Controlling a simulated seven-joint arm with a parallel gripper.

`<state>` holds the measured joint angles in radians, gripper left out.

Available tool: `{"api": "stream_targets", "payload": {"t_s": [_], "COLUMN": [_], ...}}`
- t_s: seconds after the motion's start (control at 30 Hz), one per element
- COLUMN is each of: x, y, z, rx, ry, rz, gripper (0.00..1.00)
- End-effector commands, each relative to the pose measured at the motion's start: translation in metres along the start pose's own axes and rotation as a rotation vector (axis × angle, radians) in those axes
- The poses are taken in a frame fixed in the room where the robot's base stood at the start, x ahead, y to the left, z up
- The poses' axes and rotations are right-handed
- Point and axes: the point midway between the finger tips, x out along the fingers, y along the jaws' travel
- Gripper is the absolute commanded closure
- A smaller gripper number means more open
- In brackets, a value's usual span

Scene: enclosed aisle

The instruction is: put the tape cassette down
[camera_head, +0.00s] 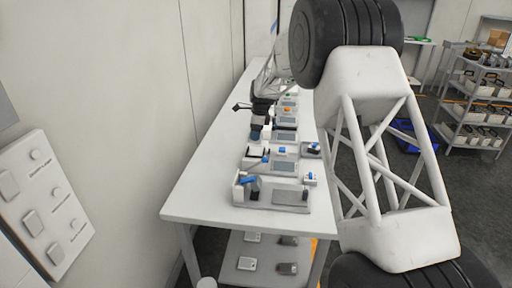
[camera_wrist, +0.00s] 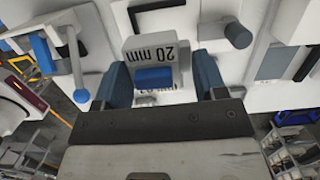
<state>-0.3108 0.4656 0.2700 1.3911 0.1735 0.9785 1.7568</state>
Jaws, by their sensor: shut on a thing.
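The tape cassette (camera_wrist: 156,48) is a pale block marked "20 mm" with a blue part on its near side, seen in the wrist view. My gripper (camera_wrist: 160,70) has its two blue-grey fingers on either side of the cassette and is shut on it. In the head view my gripper (camera_head: 257,130) is small and dark, over the far half of the long white table (camera_head: 196,196). The cassette cannot be made out clearly there. Whether it touches the surface beneath cannot be told.
A row of grey fixtures with blue parts (camera_head: 270,190) runs along the table, close to my gripper. In the wrist view a blue-knobbed lever (camera_wrist: 80,95) stands left of the fingers. A wall (camera_head: 120,80) borders the table on the left. The table's near left corner is bare.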

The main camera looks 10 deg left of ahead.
Motion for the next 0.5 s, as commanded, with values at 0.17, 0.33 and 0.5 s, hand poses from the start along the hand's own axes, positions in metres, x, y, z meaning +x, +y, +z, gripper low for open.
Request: {"api": "stream_targets", "payload": {"t_s": [0.17,0.33,0.5], "x": [0.0149,0.016,0.0163], "y": [0.0001,0.0001,0.0001], "z": [-0.0023,-0.0025,-0.0025], "rx": [0.0,0.0,0.0], "ry": [0.0,0.0,0.0], "rz": [0.0,-0.001,-0.001], "gripper": [0.6,0.6,0.6]}}
